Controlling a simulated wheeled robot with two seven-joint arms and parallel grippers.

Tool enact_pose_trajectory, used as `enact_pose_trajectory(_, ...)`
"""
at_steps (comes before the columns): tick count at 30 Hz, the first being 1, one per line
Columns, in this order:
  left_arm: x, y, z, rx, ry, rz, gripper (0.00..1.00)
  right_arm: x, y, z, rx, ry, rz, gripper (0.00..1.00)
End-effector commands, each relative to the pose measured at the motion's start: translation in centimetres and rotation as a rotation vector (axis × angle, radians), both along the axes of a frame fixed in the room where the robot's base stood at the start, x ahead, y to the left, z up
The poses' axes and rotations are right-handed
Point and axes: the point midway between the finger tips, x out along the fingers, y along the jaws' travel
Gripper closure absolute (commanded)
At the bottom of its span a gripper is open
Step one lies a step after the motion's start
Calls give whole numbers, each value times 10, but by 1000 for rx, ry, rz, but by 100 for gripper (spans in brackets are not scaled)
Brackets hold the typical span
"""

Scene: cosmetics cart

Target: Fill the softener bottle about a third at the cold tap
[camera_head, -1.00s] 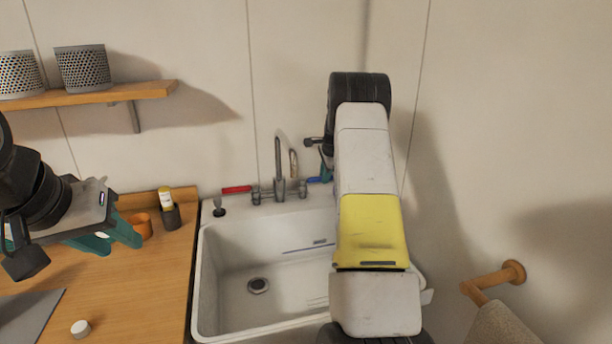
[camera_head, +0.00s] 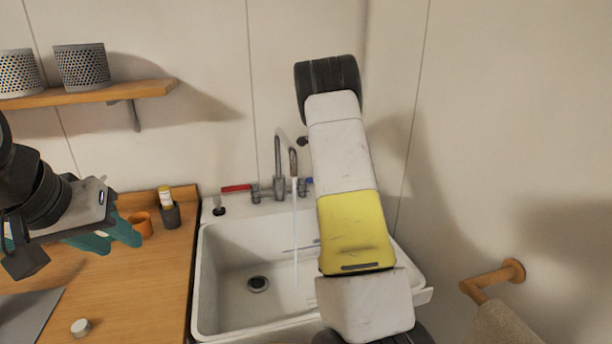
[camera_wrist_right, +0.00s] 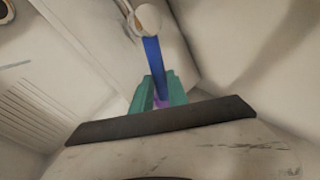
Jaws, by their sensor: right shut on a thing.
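The tap (camera_head: 279,165) stands behind the white sink, and a thin stream of water (camera_head: 295,235) runs from its spout into the basin. Its blue cold lever (camera_head: 309,180) is mostly hidden by my right arm in the head view. In the right wrist view my right gripper (camera_wrist_right: 158,98) is shut on the blue lever (camera_wrist_right: 153,58). A small purple patch shows between its teal fingers; I cannot tell what it is. My left gripper (camera_head: 119,243) is open and empty above the counter. I cannot make out the softener bottle for certain.
The sink (camera_head: 215,300) has a drain at its left. On the wooden counter (camera_head: 150,290) are an orange cup (camera_head: 141,224), a dark holder (camera_head: 171,217) with a yellow-and-white item, and a white cap (camera_head: 80,327). A red lever (camera_head: 236,188) is at the tap's left. A towel rail (camera_head: 490,279) is at right.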

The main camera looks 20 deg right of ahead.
Motion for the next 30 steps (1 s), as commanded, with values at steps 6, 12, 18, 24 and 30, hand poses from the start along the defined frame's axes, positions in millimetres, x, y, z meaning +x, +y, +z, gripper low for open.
enact_pose_trajectory(6, 0, 0, 0, 0, 0, 0, 64, -8, 8, 1, -3, 0, -124, 100)
enact_pose_trajectory(12, 0, 0, 0, 0, 0, 0, 64, -12, 10, 1, 0, -1, -199, 100)
enact_pose_trajectory(18, 0, 0, 0, 0, 0, 0, 64, -14, 11, 1, 0, -2, -226, 100)
enact_pose_trajectory(24, 0, 0, 0, 0, 0, 0, 64, -14, 11, 1, 0, -2, -228, 100)
enact_pose_trajectory(30, 0, 0, 0, 0, 0, 0, 64, -14, 11, 1, 0, -2, -227, 69)
